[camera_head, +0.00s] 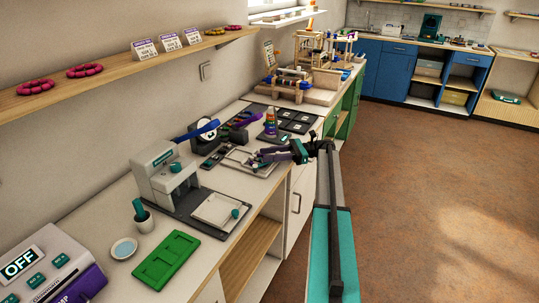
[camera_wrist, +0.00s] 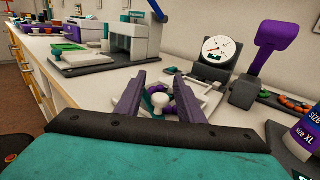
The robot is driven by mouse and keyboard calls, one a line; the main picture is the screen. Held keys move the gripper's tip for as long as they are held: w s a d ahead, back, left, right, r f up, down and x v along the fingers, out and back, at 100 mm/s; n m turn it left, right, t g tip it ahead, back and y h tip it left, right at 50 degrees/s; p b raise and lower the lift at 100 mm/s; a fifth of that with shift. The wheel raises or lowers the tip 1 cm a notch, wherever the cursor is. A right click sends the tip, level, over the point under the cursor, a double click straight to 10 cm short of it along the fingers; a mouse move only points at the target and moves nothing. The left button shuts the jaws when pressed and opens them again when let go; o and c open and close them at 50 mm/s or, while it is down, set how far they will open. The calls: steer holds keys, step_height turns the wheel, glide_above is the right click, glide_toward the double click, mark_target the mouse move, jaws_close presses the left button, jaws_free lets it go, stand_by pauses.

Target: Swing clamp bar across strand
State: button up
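A pale, shallow tray-like board (camera_head: 236,163) lies on the counter under my gripper (camera_head: 262,157). The fingers are apart, with a clear gap, and the gripper is open. I cannot tell whether a finger touches the knob. A clamp bar and a strand cannot be made out clearly; the fingers hide part of the board.
A dial gauge (camera_wrist: 217,49) and a purple lever (camera_wrist: 275,45) stand close behind and right of the board in the wrist view. A grey-white press (camera_head: 163,172) stands left of it in the head view, with a green tray (camera_head: 166,260) nearer. A rainbow-banded bottle (camera_head: 270,124) stands behind.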

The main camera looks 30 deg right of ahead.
steer(key=b+v, duration=0.1)
steer(key=v, duration=0.4)
steer(key=shift+d+f, duration=0.2)
steer(key=shift+d, duration=0.05)
steer(key=shift+r+b+v, duration=0.2)
steer(key=shift+b+v, duration=0.35)
steer(key=shift+v, duration=0.35)
steer(key=shift+s, duration=0.1)
